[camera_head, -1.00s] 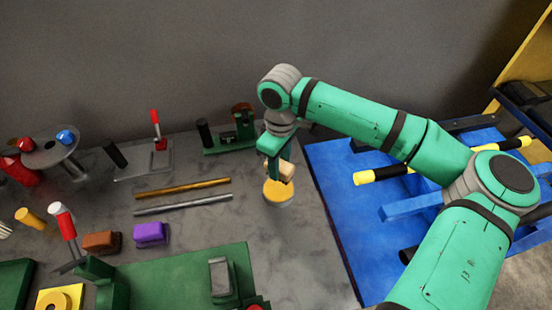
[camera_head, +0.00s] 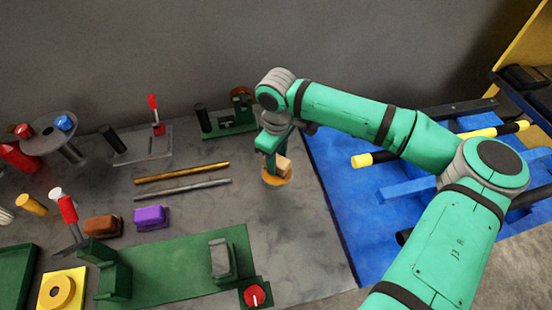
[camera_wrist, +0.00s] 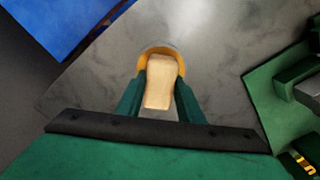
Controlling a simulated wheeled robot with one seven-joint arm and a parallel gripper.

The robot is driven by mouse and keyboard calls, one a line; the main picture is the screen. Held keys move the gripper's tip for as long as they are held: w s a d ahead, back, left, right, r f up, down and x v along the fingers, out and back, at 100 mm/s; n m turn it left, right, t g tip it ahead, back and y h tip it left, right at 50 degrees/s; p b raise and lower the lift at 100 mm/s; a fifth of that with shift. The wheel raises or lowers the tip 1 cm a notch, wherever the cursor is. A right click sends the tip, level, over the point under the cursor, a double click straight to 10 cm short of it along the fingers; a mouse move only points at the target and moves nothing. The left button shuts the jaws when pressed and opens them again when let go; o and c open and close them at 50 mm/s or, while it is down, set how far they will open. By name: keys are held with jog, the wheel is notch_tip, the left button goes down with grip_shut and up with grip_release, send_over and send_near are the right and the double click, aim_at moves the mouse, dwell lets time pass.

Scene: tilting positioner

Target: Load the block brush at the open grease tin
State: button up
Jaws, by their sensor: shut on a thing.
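A tan block brush (camera_head: 284,165) is held between the fingers of my gripper (camera_head: 270,166), which is shut on it. In the wrist view the brush (camera_wrist: 159,82) shows as a pale block between the two green fingers (camera_wrist: 160,100). The round open grease tin (camera_head: 278,182) with a yellow-orange rim is right under the brush, and its rim (camera_wrist: 142,60) also shows around the brush in the wrist view. The brush overlaps the tin's mouth. I cannot tell whether its underside touches the grease.
A gold rod (camera_head: 182,173) and a grey rod (camera_head: 183,196) lie left of the tin. Purple (camera_head: 151,216) and brown (camera_head: 103,225) blocks lie further left. A green fixture (camera_head: 180,262) is in front, a blue frame (camera_head: 345,190) at right. Bare bench surrounds the tin.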

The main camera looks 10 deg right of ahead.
jog(key=shift+d, duration=0.1)
jog(key=shift+s+d, duration=0.15)
jog(key=shift+d, duration=0.05)
jog(key=shift+a, duration=0.4)
jog(key=shift+f, duration=0.1)
jog(key=shift+d+f, duration=0.2)
jog(key=shift+f, duration=0.05)
jog(key=shift+a+f, duration=0.1)
jog(key=shift+f, duration=0.15)
dwell(0.8)
dwell(0.3)
